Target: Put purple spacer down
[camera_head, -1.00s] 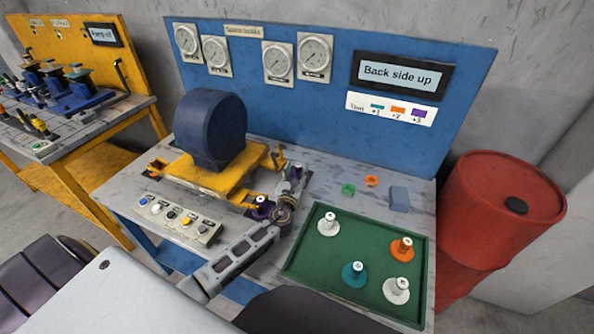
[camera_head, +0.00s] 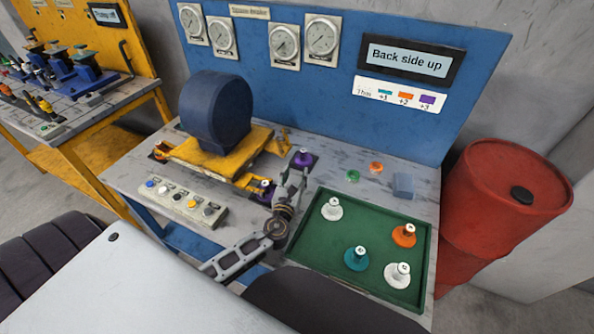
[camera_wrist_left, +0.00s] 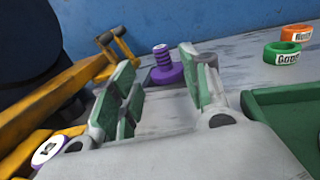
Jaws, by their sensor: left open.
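A purple spacer (camera_head: 303,159) stands upright on the grey bench beside the far right corner of the yellow motor base. In the left wrist view the purple spacer (camera_wrist_left: 165,72) shows its ribbed stem and wide foot, beyond the fingertips and apart from them. My left gripper (camera_head: 292,183) is open and empty on the near side of it. Its green-padded fingers (camera_wrist_left: 157,90) have a clear gap between them. A second purple spacer (camera_head: 265,188) sits at the near right corner of the yellow base, partly hidden in the head view. My right gripper is not in view.
The dark blue motor on its yellow base (camera_head: 204,154) is left of the gripper. A green tray (camera_head: 380,212) with white, orange and teal spacers lies at right. A green ring (camera_head: 353,176), orange ring (camera_head: 376,167) and grey block (camera_head: 403,186) are behind it.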

